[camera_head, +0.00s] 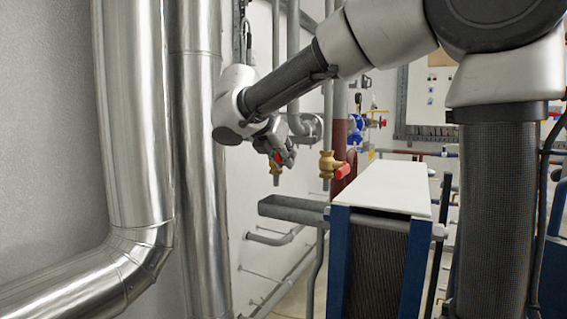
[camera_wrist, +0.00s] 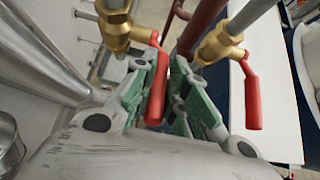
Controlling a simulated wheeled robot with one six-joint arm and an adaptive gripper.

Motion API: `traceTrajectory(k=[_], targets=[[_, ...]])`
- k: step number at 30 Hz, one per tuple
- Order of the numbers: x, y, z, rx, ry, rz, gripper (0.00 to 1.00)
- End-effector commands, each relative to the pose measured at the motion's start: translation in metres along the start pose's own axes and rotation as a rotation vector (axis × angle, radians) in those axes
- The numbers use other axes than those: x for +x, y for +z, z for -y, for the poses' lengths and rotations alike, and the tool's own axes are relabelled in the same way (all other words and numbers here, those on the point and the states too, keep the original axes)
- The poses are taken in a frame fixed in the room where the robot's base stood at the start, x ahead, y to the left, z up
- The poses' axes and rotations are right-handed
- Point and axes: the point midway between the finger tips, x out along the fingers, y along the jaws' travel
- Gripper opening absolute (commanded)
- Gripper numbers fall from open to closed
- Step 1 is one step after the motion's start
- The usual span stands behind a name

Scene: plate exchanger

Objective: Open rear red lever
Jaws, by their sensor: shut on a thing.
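The rear red lever (camera_wrist: 157,88) is on a brass valve (camera_wrist: 117,28) at the upper left of the wrist view. It hangs down from the valve, between the green-padded fingers of my gripper (camera_wrist: 161,72). My gripper is shut on this lever. In the head view my gripper (camera_head: 281,156) is at the smaller, farther valve (camera_head: 276,169) and mostly covers its lever; only a bit of red shows. A second brass valve (camera_head: 327,165) with a red lever (camera_head: 342,171) stands nearer and to the right, apart from my gripper. Its lever (camera_wrist: 251,95) points down in the wrist view.
A plate exchanger with blue end frames (camera_head: 338,262) and a white top (camera_head: 385,187) stands below and right of the valves. A grey channel (camera_head: 290,208) juts out left of it. Large silver pipes (camera_head: 135,120) stand at the left. A dark red pipe (camera_head: 343,150) rises behind the valves.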

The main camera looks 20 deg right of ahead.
Motion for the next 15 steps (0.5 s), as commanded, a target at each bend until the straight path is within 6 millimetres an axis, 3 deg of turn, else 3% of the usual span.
traceTrajectory(k=[15], targets=[[0.0,0.043,-0.001,0.008,0.001,-0.483,0.0]])
